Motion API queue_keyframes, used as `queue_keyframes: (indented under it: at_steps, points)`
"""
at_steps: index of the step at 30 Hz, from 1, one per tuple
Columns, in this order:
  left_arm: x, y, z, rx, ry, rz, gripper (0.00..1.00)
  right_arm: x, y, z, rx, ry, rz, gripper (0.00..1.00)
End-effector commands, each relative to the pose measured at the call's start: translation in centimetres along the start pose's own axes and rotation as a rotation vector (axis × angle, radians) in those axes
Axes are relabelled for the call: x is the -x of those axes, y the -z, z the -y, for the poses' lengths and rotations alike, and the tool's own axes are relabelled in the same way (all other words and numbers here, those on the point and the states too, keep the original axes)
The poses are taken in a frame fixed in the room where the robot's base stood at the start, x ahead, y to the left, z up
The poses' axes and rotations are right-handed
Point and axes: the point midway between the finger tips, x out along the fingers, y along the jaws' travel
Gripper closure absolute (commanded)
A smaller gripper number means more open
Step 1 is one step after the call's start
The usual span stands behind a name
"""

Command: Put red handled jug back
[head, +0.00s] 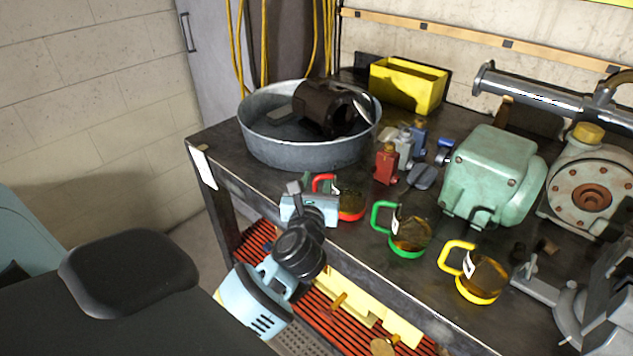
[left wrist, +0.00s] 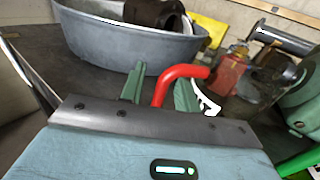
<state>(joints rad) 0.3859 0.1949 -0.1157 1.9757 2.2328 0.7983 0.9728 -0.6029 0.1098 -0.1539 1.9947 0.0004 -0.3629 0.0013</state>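The red handled jug (head: 350,200) stands upright at the front edge of the workbench, with amber contents and a red base. Its handle (head: 322,181) points left toward my left gripper (head: 303,188). In the left wrist view, the red handle (left wrist: 183,73) comes down between the two green fingers of my left gripper (left wrist: 160,94). The fingers are apart, with a gap beside the handle. The jug's body is mostly hidden behind the gripper there. My right gripper is not in view.
A green handled jug (head: 408,234) and a yellow handled jug (head: 480,275) stand to the right along the workbench (head: 345,250) edge. A round metal tub (head: 300,152) stands behind. Small bottles (head: 386,164), a yellow bin (head: 408,86) and a green motor (head: 490,172) crowd the back and right.

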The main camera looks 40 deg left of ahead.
Motion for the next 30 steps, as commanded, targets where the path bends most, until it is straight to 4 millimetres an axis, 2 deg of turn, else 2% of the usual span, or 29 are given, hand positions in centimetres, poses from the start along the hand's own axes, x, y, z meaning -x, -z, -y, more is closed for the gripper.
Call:
queue_keyframes:
  at_steps: [1,5,18,24,30]
  points:
    - [0.0,-0.5,0.0,0.001,0.0,0.004,0.68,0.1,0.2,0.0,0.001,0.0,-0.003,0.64]
    - [1.5,-0.1,0.1,0.001,0.002,-0.002,0.68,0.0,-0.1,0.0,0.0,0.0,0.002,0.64]
    - [9.8,0.0,0.0,0.001,0.001,-0.003,0.68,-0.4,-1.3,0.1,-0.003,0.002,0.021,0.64]
    - [11.7,-0.2,0.0,0.0,0.001,-0.001,0.68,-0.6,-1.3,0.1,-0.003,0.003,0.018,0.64]
    - [12.1,-0.3,0.0,0.0,0.0,0.001,0.68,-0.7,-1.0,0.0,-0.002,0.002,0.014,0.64]
